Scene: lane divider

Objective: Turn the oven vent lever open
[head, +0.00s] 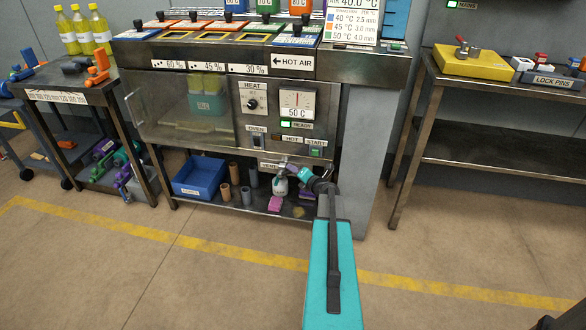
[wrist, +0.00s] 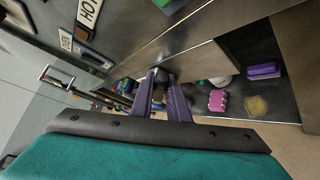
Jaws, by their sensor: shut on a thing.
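The oven (head: 205,95) has a vent label (head: 269,165) low on its front, under the oven switch and the start button. In the head view, my gripper (head: 312,181) is beside that label, to its right, and my teal arm hides part of it. In the wrist view, the two purple fingers of my gripper (wrist: 160,88) are closed around a dark rounded knob (wrist: 160,73), which appears to be the end of the vent lever. The rest of the lever is mostly hidden, so its angle cannot be told.
Below the oven, a shelf holds a blue bin (head: 200,177), several tubes and a pink block (head: 275,203); the pink block also shows in the wrist view (wrist: 218,101). A steel table (head: 480,155) stands to the right. The floor in front is clear.

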